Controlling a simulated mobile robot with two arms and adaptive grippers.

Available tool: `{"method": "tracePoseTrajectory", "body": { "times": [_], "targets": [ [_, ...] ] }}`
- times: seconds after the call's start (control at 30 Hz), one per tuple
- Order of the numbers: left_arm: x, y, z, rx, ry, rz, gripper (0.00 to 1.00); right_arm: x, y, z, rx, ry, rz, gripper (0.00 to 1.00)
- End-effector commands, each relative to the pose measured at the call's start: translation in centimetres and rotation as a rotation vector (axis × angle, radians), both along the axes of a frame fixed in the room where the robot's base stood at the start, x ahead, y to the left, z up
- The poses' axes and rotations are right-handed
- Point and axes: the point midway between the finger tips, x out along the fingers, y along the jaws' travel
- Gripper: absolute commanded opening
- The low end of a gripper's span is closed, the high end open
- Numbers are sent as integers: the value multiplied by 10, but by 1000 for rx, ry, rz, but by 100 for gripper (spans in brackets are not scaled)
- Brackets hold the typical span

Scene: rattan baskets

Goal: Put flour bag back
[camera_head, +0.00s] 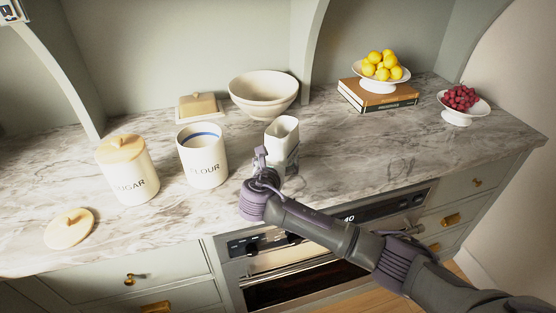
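A white flour bag (282,132) with an open top is near the middle of the counter. My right gripper (274,160) is at the bag's near lower part, with fingers on both sides of it, and looks shut on it. The gripper hides the bag's base, so I cannot tell if it touches the counter. The open white FLOUR canister (203,168) stands upright to the left of the bag; its blue ring shows inside. A round wooden lid (69,228) lies at the front left. My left gripper is not in view.
A lidded SUGAR canister (134,180) stands left of the flour canister. Behind are a butter dish (201,107) and a cream bowl (263,103). Counter between is clear.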

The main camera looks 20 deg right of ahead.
Motion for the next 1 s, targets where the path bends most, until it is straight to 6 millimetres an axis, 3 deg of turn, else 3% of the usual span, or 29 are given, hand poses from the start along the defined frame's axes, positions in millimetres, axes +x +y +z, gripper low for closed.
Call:
{"method": "tracePoseTrajectory", "body": {
  "times": [0.43, 1.0],
  "targets": [
    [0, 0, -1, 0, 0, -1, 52, -5, 4, 4, 2, -1, 3, 95],
    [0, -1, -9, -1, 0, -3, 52, -93, 51, 34, 1, -1, 2, 95]
  ]
}}
